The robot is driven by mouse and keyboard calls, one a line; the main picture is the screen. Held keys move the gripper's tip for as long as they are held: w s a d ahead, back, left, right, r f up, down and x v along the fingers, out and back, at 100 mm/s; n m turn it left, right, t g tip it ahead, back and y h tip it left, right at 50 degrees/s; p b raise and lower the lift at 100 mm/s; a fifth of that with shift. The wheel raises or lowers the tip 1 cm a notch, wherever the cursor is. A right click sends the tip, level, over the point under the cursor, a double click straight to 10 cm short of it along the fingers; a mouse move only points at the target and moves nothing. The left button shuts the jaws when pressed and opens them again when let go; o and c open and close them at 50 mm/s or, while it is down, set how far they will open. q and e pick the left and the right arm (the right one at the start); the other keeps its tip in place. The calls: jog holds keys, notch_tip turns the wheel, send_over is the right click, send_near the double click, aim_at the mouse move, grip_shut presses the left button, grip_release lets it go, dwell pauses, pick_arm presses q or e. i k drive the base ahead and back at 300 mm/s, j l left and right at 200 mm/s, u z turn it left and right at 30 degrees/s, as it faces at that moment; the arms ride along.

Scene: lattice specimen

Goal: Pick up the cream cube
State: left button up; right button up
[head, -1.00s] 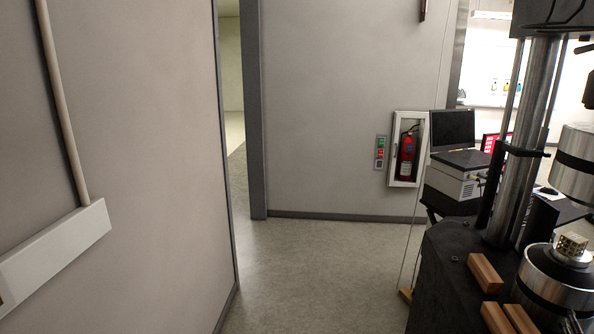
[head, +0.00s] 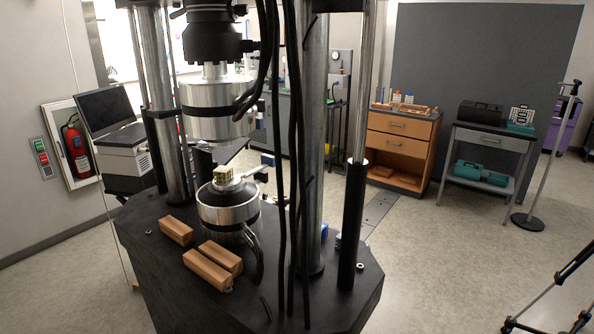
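A small cream lattice cube (head: 223,174) sits on the silver lower platen (head: 228,208) of a tall black testing machine, in the middle left of the head view. The upper silver cylinder (head: 216,110) hangs above it with a gap between them. Neither of my grippers shows in the head view. The cube is small in the picture, so its finer detail is hard to tell.
Wooden blocks (head: 177,231) lie on the machine's black base (head: 330,290). Black cables (head: 290,180) and steel columns (head: 313,140) stand right of the cube. A wooden cabinet (head: 400,145) and a grey cart (head: 490,150) stand behind.

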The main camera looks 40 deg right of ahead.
aim_at(225, 178)
jog(key=z, duration=0.7)
jog(key=i+j, duration=0.05)
jog(key=j, duration=0.05)
